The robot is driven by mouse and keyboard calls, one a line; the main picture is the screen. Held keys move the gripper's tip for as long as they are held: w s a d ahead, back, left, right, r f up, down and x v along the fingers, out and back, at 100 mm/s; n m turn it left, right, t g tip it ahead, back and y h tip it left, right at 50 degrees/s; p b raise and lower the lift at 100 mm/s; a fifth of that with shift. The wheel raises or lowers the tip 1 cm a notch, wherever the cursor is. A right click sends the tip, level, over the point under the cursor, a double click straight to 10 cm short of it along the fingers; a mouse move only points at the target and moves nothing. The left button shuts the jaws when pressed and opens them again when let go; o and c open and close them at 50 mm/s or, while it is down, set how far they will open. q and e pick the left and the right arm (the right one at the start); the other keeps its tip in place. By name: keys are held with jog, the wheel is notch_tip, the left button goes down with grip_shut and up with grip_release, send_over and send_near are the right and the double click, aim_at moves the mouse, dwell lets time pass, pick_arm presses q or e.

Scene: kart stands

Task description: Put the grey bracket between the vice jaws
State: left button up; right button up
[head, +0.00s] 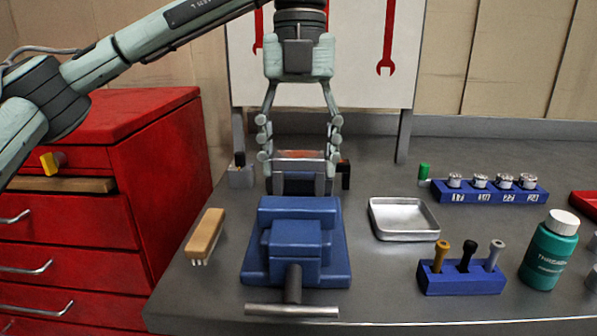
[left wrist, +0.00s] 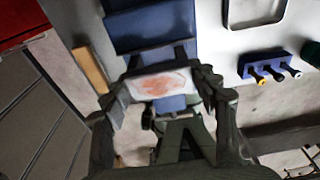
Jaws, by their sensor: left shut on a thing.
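The blue vice (head: 296,252) stands on the grey bench, with its bar handle toward me; its blue body also shows in the left wrist view (left wrist: 150,28). My left gripper (head: 300,160) points down over the vice's far end, its fingers shut on the two sides of the grey bracket (head: 300,168). In the left wrist view the bracket's pale face with an orange-brown patch (left wrist: 160,84) lies between the fingertips. The bracket is at the vice jaws (head: 300,187), but the fingers and vice partly hide its lower part; I cannot tell how deep it sits. My right gripper is out of view.
A wooden brush (head: 205,236) lies left of the vice. A metal tray (head: 404,219), a blue tool holder (head: 461,278), a blue socket rack (head: 490,194) and a green bottle (head: 551,252) stand to the right. A red drawer cabinet (head: 150,180) adjoins the bench's left side.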

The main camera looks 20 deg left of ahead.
pick_arm(q)
notch_tip(320, 180, down, 2)
jog(key=shift+f, duration=0.1)
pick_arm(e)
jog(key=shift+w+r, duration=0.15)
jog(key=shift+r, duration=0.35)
pick_arm(q)
jog(key=shift+f, duration=0.15)
jog(key=o, duration=1.3)
jog(key=shift+c, duration=0.2)
jog(key=shift+o, duration=1.4)
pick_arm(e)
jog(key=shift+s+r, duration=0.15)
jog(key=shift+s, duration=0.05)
